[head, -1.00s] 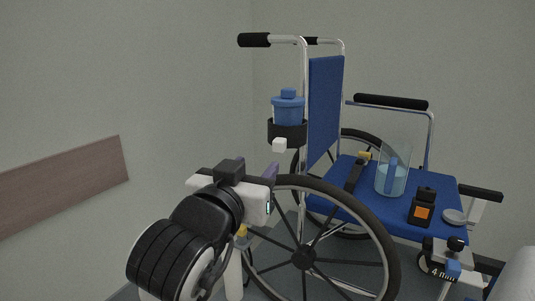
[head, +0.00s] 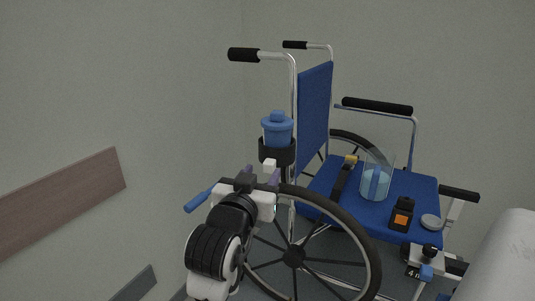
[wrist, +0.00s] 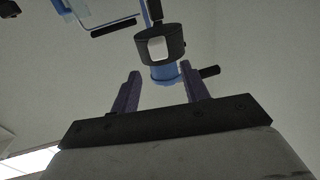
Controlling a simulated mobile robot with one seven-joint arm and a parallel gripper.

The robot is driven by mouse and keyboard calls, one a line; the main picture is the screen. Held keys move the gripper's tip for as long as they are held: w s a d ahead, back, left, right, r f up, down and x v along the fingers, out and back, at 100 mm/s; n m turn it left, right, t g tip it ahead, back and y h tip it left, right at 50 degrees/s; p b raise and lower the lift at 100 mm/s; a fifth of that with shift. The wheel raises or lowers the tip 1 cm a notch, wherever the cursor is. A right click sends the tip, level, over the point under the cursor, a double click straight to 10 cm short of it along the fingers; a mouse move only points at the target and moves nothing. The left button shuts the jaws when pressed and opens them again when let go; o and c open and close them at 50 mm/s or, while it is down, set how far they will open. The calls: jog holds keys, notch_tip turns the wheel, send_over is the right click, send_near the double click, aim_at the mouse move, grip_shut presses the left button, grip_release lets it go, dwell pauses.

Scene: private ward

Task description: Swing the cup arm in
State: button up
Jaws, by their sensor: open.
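The cup arm's black ring holder (head: 277,151) is beside the wheelchair's near back post, with a blue lidded cup (head: 277,131) upright in it. A small white block (head: 269,166) is on the holder's front; it also shows in the wrist view (wrist: 158,49). The wrist view also shows the black holder (wrist: 174,34) and part of the blue cup (wrist: 165,76). My gripper (head: 262,173) is open and empty, just below the holder. In the wrist view its two purple fingers (wrist: 163,80) are spread, with the holder beyond the tips. I see no contact, but the exact gap is unclear. The arm's pivot is hard to make out.
The large wheel (head: 293,255) is close to my gripper. The blue seat (head: 330,205) bears a clear jug (head: 375,185), a black-and-orange device (head: 402,215) and a strap (head: 345,178). A blue-gripped lever (head: 198,201) is left of my gripper. A wall rail (head: 60,200) is at left.

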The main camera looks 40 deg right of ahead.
aim_at(267, 164)
jog(key=x, duration=0.5)
jog(key=shift+w+d+f, duration=0.1)
jog(key=shift+w+d, duration=0.1)
grip_shut()
